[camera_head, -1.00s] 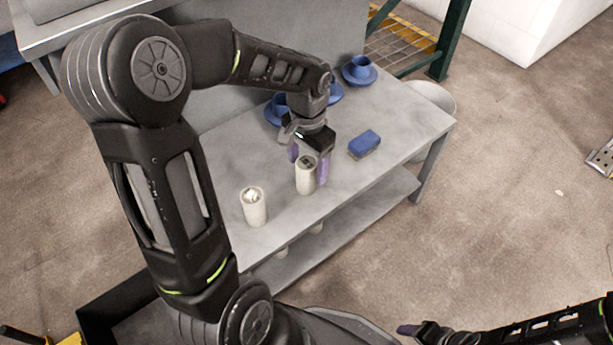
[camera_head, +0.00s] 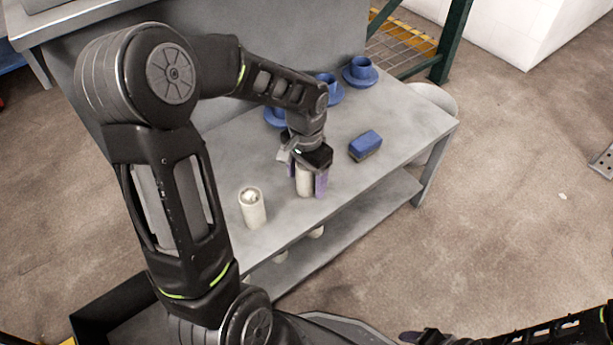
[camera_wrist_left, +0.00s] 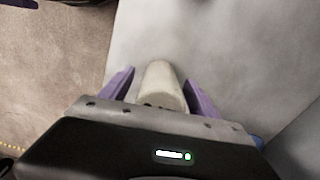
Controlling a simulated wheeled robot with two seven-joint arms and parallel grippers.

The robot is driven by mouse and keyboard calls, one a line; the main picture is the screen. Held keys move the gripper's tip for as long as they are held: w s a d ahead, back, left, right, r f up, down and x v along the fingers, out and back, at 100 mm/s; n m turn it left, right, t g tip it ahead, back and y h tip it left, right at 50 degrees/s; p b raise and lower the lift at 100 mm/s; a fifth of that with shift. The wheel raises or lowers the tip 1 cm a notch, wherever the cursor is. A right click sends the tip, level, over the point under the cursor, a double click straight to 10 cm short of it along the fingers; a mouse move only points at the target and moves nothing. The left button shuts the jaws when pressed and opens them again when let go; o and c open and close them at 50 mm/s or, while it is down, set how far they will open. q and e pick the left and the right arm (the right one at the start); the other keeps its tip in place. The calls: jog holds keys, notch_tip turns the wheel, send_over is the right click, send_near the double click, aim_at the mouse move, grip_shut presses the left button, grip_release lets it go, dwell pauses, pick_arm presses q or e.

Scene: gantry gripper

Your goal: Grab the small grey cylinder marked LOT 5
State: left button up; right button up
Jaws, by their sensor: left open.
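A pale grey cylinder (camera_head: 304,181) stands upright on the grey table (camera_head: 400,126). My left gripper (camera_head: 307,182) is open, pointing down over it, with one purple finger on each side. In the left wrist view the cylinder (camera_wrist_left: 161,84) sits between the two fingers (camera_wrist_left: 160,92), with gaps visible beside it. The gripper body hides its top. A second pale cylinder (camera_head: 252,208) stands on the table to the left. No LOT marking is readable on either. My right gripper (camera_head: 410,336) is at the bottom edge, partly cut off.
A blue block with a dark underside (camera_head: 365,145) lies right of the left gripper. A lower shelf (camera_head: 345,243) holds pale objects. The table's front right is clear.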

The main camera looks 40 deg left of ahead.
dwell(0.3)
pick_arm(q)
grip_shut()
dwell(0.6)
